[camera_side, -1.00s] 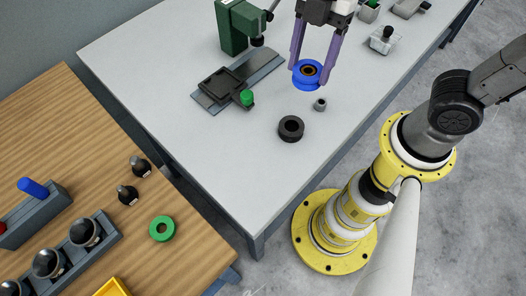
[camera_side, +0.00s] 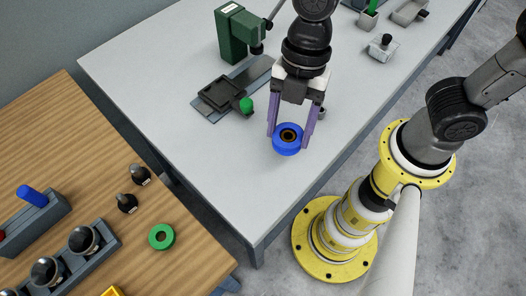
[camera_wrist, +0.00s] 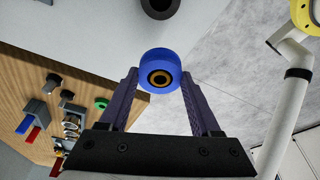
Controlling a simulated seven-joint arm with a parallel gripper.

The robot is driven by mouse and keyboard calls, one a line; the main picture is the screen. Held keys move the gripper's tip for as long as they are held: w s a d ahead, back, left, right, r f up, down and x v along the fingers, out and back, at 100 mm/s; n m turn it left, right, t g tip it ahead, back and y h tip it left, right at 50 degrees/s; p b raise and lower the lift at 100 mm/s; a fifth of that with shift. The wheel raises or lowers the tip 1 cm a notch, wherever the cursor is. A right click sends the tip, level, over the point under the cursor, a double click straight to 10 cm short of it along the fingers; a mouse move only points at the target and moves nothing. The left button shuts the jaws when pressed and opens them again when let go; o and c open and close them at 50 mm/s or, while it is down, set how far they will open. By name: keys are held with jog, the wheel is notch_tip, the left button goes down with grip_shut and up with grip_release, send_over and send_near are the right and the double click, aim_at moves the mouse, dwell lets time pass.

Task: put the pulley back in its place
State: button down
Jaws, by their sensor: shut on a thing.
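A blue pulley (camera_side: 285,148) with a dark, brown-ringed centre is held between the two purple fingers of my gripper (camera_side: 289,139), over the front part of the grey table. In the wrist view, the blue pulley (camera_wrist: 160,58) sits between the fingertips of my gripper (camera_wrist: 160,76), which touch its sides. A green ring (camera_side: 161,228) lies on the wooden table. I cannot tell which spot is the pulley's place.
A green press-like machine (camera_side: 232,32) stands at the back of the grey table (camera_side: 140,80), near a dark plate fixture with a green knob (camera_side: 246,104). The wooden table (camera_side: 80,130) holds knobs and racks.

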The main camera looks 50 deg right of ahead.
jog(key=w+a+f, duration=0.2)
jog(key=f, duration=0.1)
jog(key=w+a+f, duration=0.1)
jog(key=f, duration=0.1)
jog(key=shift+a+f, duration=0.15)
jog(key=shift+f, duration=1.7)
jog(key=shift+f, duration=0.15)
jog(key=shift+c, duration=0.5)
grip_release()
